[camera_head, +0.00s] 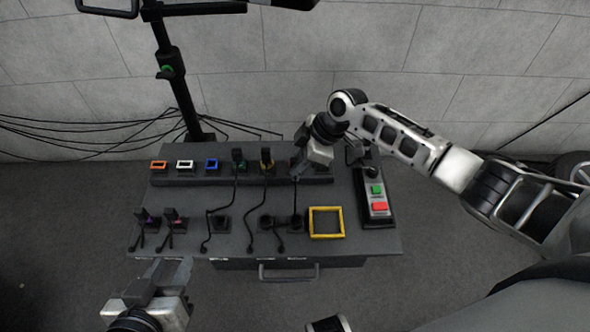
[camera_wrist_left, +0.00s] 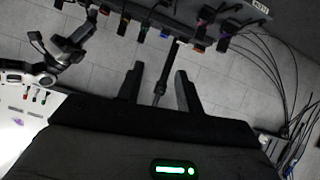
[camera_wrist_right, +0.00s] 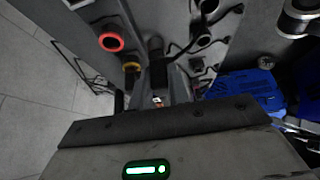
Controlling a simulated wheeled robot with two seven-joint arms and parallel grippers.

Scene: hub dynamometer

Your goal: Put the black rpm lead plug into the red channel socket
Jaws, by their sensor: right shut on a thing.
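My right gripper (camera_head: 298,172) is above the right part of the back socket row. It is shut on a black plug (camera_wrist_right: 156,47), which stands between the fingers in the right wrist view. A dark lead hangs from it. The red channel socket (camera_wrist_right: 110,42) shows as an empty red ring to the left of the plug and apart from it in the right wrist view. In the head view my right gripper seems to cover that socket. My left gripper (camera_head: 168,274) is in front of the bench's left end; its fingers are apart and empty in the left wrist view (camera_wrist_left: 160,88).
The grey bench (camera_head: 350,245) carries orange (camera_head: 158,166), white (camera_head: 184,165) and blue (camera_head: 211,165) sockets. Plugs stand at the green (camera_head: 240,160) and yellow (camera_head: 266,158) ones. Other plugs and leads line the front. A yellow frame (camera_head: 326,208) and button box (camera_head: 377,210) are at right.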

